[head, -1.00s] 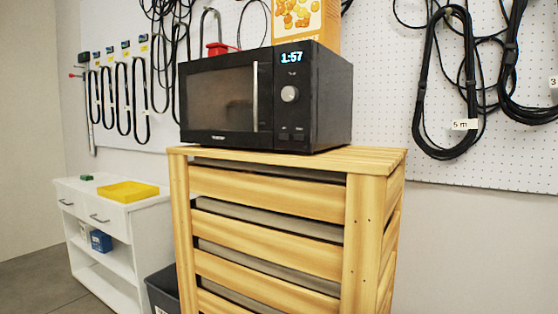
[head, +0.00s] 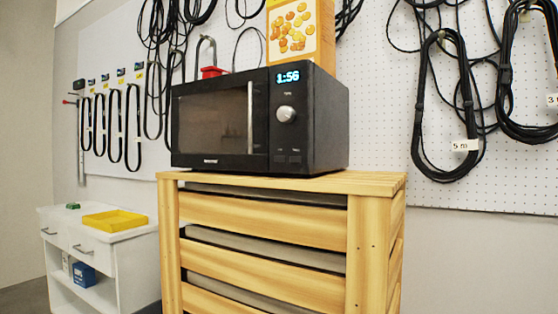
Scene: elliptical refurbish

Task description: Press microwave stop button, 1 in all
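A black microwave (head: 262,120) stands on top of a slatted wooden cabinet (head: 380,182). Its door is shut, with a vertical silver handle (head: 250,118). On the control panel at the right, the lit display (head: 288,77) reads 1:56. A round silver knob (head: 286,114) sits below it. Small dark buttons (head: 287,158) are at the panel's bottom; their labels are too small to read, so I cannot tell which is stop. Neither of my grippers shows in the head view.
A yellow box with food pictures (head: 301,32) and a red padlock-like object (head: 211,72) are on or behind the microwave top. A white shelf unit (head: 130,250) with a yellow tray (head: 114,220) stands at left. Coiled black cables (head: 420,110) hang on the pegboard. Space before the microwave looks clear.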

